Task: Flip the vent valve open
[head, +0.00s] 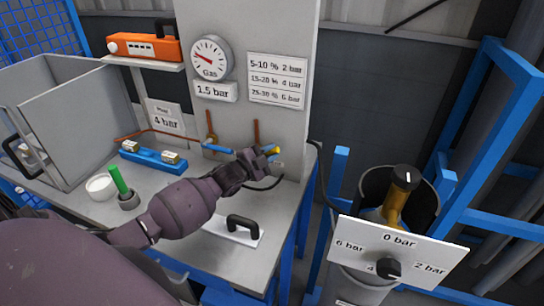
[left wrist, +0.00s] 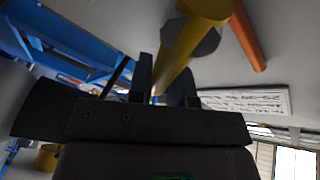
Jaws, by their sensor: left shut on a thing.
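Two small valves sit low on the grey panel, each under a copper pipe. The left valve has a blue lever (head: 217,147); the right valve has a yellow lever (head: 273,151), partly hidden by my gripper. I see no label naming either as the vent valve. My left gripper (head: 266,156) is at the right valve, shut on the yellow lever. In the left wrist view the yellow lever (left wrist: 176,62) runs down between the fingers of my left gripper (left wrist: 166,84), from a round yellow hub. My right gripper is not in view.
A gas gauge (head: 210,58) and a pressure chart (head: 277,80) are on the panel above. The bench carries a black-handled plate (head: 232,232), a green-handled tool (head: 118,180) and a white bowl (head: 101,187). A regulator board (head: 397,252) stands at right.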

